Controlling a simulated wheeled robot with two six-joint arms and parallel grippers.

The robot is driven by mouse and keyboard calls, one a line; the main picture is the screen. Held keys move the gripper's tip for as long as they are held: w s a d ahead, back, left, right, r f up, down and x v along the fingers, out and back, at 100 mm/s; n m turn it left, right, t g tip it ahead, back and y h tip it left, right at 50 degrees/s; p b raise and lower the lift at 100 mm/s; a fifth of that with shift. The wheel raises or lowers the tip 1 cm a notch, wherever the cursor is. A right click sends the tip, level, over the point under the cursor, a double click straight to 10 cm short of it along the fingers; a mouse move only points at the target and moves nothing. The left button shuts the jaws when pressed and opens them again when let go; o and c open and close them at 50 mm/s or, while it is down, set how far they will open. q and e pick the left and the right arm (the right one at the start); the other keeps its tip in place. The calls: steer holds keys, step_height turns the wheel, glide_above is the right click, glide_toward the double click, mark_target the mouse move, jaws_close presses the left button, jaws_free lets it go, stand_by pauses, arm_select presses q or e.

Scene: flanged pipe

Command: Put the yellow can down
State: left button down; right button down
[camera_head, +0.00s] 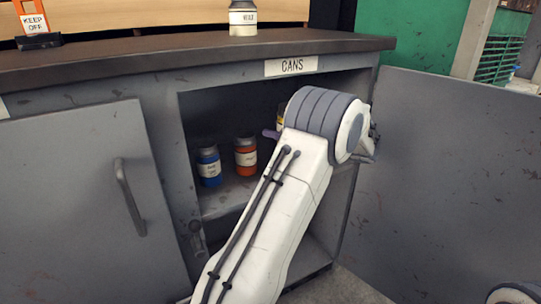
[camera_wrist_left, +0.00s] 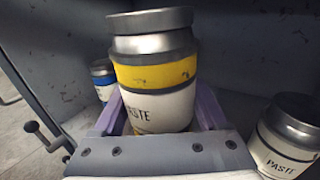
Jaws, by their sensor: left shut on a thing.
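The yellow can (camera_wrist_left: 155,75) has a grey metal lid, a yellow band and a white label reading partly "STE". My left gripper (camera_wrist_left: 158,112) is shut on it, with a purple finger at each side. The can looks slightly tilted in the left wrist view. In the head view my left arm reaches into the open "CANS" cabinet, and only a sliver of the yellow can (camera_head: 281,114) shows behind the wrist. The can's base is hidden, so I cannot tell whether it touches the shelf (camera_head: 222,199). My right gripper is not in view.
A blue can (camera_head: 208,167) and an orange can (camera_head: 246,157) stand on the shelf. A "PASTE" can (camera_wrist_left: 290,138) is close on the right in the wrist view. The right door (camera_head: 450,190) is open; the left door (camera_head: 75,210) is shut. A white-labelled can (camera_head: 243,18) stands on top.

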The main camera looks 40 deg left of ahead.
arm_select(q)
steer(key=w+a+f+b, duration=0.1)
steer(key=a, duration=0.1)
steer(key=w+a+f+b, duration=0.1)
steer(key=w+f, duration=0.1)
steer(key=w+a+f+b, duration=0.1)
steer(key=a, duration=0.1)
steer(key=shift+w+a+f, duration=0.2)
steer(key=shift+w+a, duration=0.05)
steer(key=shift+a, duration=0.05)
step_height(320, 180, down, 4)
steer(key=b, duration=0.3)
steer(key=shift+f, duration=0.1)
steer(key=shift+c, duration=1)
jaws_free()
